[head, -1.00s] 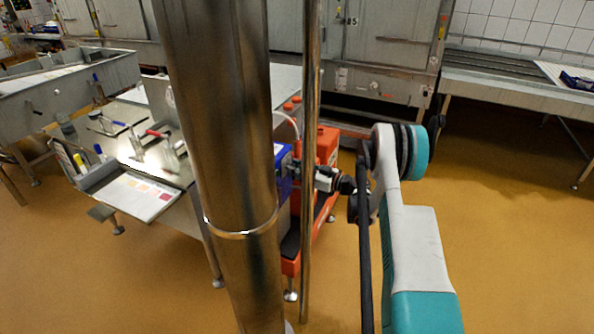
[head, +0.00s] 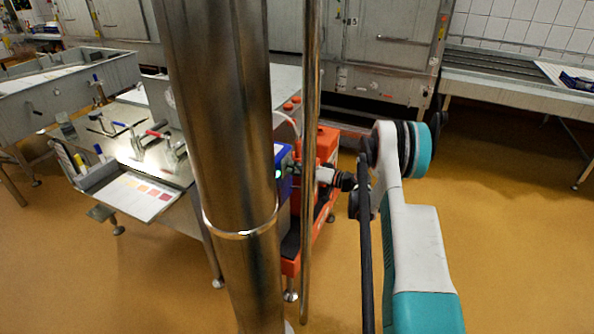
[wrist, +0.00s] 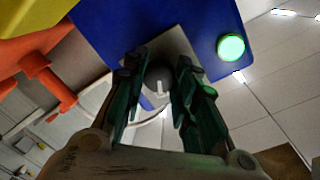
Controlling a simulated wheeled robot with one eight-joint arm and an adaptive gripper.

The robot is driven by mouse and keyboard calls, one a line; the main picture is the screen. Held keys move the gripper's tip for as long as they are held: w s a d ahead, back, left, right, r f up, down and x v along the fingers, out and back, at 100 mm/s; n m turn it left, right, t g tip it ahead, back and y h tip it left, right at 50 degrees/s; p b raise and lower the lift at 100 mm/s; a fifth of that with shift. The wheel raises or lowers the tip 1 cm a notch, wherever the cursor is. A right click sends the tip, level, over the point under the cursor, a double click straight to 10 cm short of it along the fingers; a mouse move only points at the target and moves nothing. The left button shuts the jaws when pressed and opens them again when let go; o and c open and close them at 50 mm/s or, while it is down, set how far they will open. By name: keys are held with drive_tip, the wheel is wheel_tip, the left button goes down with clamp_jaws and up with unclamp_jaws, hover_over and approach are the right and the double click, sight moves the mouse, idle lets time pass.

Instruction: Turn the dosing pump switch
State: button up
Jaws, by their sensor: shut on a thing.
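The dosing pump is a blue box (wrist: 125,35) with a grey switch plate on it. The switch (wrist: 158,86) is a round dark knob with a white pointer line, between my fingers in the wrist view. My gripper (wrist: 158,75) is shut on the knob, one finger on each side. A round green lamp (wrist: 231,47) glows on the blue box beside the plate. In the head view, the blue box (head: 284,180) shows partly behind the steel column, and the thin pole crosses in front of my gripper.
An orange machine frame (head: 327,146) stands beside the blue box. A steel worktable (head: 120,150) with clamps and a colour chart is on the left. A bench (head: 500,90) is at the back right. Yellow floor at the right is open.

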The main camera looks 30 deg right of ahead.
drive_tip(key=shift+m, duration=0.6)
drive_tip(key=o, duration=1)
drive_tip(key=shift+o, duration=0.2)
drive_tip(key=shift+d, duration=0.1)
drive_tip(key=v, duration=1.2)
